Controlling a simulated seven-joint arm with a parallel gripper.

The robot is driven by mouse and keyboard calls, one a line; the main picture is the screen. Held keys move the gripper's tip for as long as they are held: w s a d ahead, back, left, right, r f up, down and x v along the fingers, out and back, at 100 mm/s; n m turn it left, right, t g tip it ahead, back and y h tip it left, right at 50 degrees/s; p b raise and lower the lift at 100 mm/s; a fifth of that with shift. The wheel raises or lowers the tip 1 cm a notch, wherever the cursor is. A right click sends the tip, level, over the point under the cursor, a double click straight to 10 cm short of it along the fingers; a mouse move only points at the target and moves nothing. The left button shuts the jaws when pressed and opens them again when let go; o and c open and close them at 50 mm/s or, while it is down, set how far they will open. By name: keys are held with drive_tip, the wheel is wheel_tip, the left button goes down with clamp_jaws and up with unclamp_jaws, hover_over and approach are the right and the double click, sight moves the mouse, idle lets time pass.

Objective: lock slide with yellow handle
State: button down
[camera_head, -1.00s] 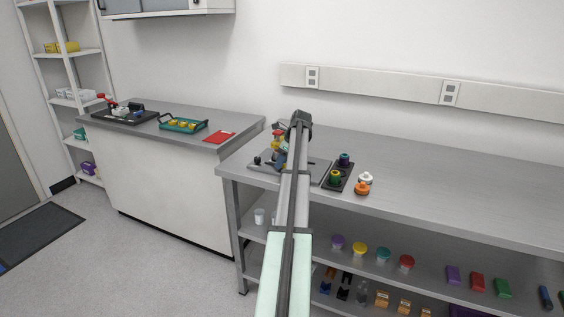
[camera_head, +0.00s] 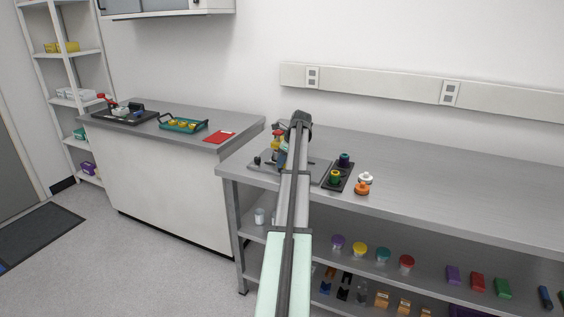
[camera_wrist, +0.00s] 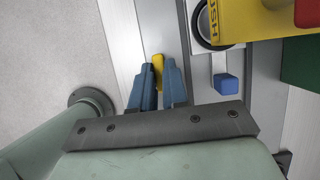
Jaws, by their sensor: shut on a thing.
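The yellow handle (camera_wrist: 158,66) shows in the wrist view between the blue fingertips of my gripper (camera_wrist: 158,85). The fingers are shut on it, and only its upper part shows past them. In the head view my gripper (camera_head: 283,154) is at the grey fixture plate (camera_head: 262,165) on the near left corner of the steel bench, mostly hidden by my arm. The slide under the handle cannot be made out clearly.
Right of my fingers in the wrist view are a blue block (camera_wrist: 226,84), a yellow body with lettering (camera_wrist: 255,22) and a green block (camera_wrist: 301,62). In the head view, a dark tray (camera_head: 338,177), a white knob (camera_head: 366,177) and an orange knob (camera_head: 362,189) stand to the right.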

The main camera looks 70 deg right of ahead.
drive_tip(key=n, duration=0.2)
drive_tip(key=n+y, duration=0.2)
drive_tip(key=n, duration=0.1)
drive_tip(key=shift+d+n, duration=0.25)
drive_tip(key=shift+n, duration=0.05)
drive_tip(key=n+g, duration=0.1)
drive_tip(key=n, duration=0.1)
drive_tip(key=n+y, duration=0.1)
drive_tip(key=n, duration=0.2)
drive_tip(key=shift+w+g+y, duration=0.1)
drive_tip(key=shift+g+y, duration=0.2)
drive_tip(key=shift+g, duration=0.1)
drive_tip(key=shift+n, duration=0.3)
drive_tip(key=c, duration=1.1)
unclamp_jaws()
drive_tip(key=shift+c, duration=0.2)
drive_tip(key=shift+r, duration=0.1)
drive_tip(key=v, duration=0.7)
drive_tip(key=shift+d+r, duration=0.1)
